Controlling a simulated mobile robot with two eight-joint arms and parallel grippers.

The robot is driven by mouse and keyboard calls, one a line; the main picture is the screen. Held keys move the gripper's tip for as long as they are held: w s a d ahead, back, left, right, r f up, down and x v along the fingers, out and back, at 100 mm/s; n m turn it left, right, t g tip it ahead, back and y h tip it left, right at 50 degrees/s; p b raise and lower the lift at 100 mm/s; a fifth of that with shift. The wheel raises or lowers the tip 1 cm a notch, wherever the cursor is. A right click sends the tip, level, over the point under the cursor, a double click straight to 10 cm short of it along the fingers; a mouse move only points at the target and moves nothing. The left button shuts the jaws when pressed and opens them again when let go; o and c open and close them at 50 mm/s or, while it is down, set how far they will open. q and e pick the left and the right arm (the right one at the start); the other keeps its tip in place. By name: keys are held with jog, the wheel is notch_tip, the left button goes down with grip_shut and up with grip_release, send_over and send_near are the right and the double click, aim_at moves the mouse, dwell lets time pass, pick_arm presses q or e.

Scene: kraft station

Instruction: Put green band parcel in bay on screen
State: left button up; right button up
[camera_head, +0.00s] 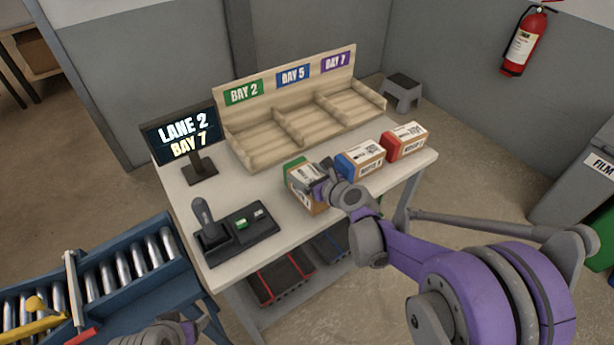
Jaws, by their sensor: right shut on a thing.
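The green band parcel (305,202) is a brown box with a green end and a white label, at the front middle of the table. My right gripper (322,189) is shut on it from the right and hides part of it. I cannot tell whether the parcel touches the table. The screen (185,137) at the table's left reads "LANE 2 BAY 7". The wooden rack (255,157) has three empty bays, signed BAY 2 in green, BAY 5 in blue and BAY 7 (336,61) in purple at the right. My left gripper (185,328) shows only partly at the bottom edge.
A blue-banded parcel (360,159) and a red-banded parcel (404,141) stand on the table right of the green one. A roller conveyor (100,275) lies left of the table.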

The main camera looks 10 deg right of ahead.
jog(key=shift+f, duration=0.45)
jog(key=shift+f, duration=0.1)
jog(key=o, duration=1.5)
